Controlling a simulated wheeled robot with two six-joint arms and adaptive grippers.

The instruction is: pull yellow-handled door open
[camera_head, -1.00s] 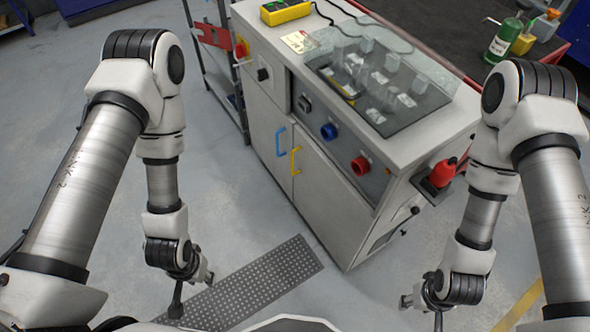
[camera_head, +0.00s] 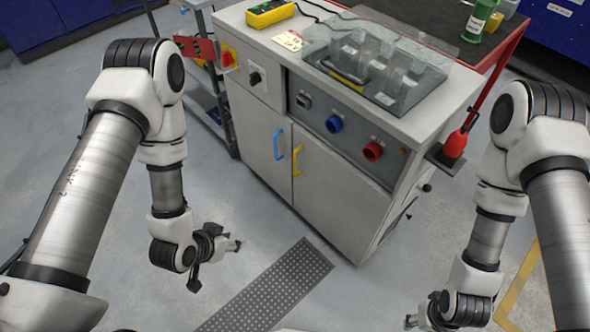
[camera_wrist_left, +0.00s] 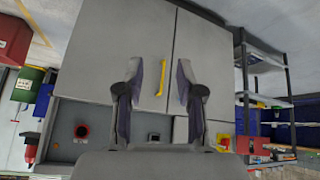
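The yellow handle (camera_head: 297,161) stands upright near the left edge of the right-hand door (camera_head: 338,190) of a grey cabinet. That door looks closed. My left gripper (camera_head: 232,244) is in front of the cabinet, lower and to the left of the handle, and apart from it. In the left wrist view, which is upside down, the yellow handle (camera_wrist_left: 162,78) shows beyond and between the two spread fingers (camera_wrist_left: 156,92), with nothing held. My right gripper (camera_head: 411,321) is low at the bottom right, away from the cabinet; its fingers are too small and cut off to judge.
A blue handle (camera_head: 278,145) is on the left-hand door (camera_head: 253,135), close beside the yellow one. A red knob (camera_head: 373,151) and a blue knob (camera_head: 333,124) stick out above the doors. A dark floor plate (camera_head: 275,285) lies before the cabinet; the floor there is clear.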

